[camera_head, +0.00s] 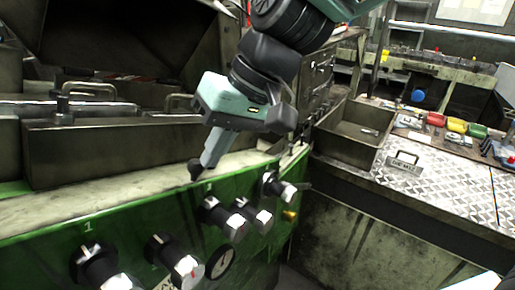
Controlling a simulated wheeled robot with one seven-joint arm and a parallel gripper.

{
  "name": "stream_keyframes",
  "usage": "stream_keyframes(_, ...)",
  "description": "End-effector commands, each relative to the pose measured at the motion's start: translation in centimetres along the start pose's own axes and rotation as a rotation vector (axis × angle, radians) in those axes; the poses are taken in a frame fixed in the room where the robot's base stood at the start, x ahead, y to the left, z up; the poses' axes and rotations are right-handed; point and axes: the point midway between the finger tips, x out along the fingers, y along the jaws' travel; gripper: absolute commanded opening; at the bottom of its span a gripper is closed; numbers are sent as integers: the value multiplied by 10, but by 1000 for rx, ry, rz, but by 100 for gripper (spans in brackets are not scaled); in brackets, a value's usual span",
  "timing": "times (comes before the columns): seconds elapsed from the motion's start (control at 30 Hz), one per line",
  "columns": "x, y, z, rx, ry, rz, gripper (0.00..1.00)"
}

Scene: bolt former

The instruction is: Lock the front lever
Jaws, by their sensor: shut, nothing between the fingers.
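My gripper (195,170) hangs from the arm at the middle of the view, pointing down and a little left. Its fingers are shut with nothing between them. The dark tips are just above the pale top ledge (120,190) of the green machine, near its front edge; I cannot tell whether they touch it.
The green front panel (140,228) carries several black-and-silver knobs (222,218) and a round gauge (221,262) below my gripper. Metal bars and handles (90,88) lie behind the ledge.

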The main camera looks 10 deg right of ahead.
Motion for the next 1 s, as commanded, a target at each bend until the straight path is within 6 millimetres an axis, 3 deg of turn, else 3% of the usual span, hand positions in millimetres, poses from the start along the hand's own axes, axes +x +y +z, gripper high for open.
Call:
stream_keyframes(0.43, 12, -25, -20, -3, -5, -2, 0)
stream_keyframes(1.0, 16, -32, -33, -2, -1, -1, 0)
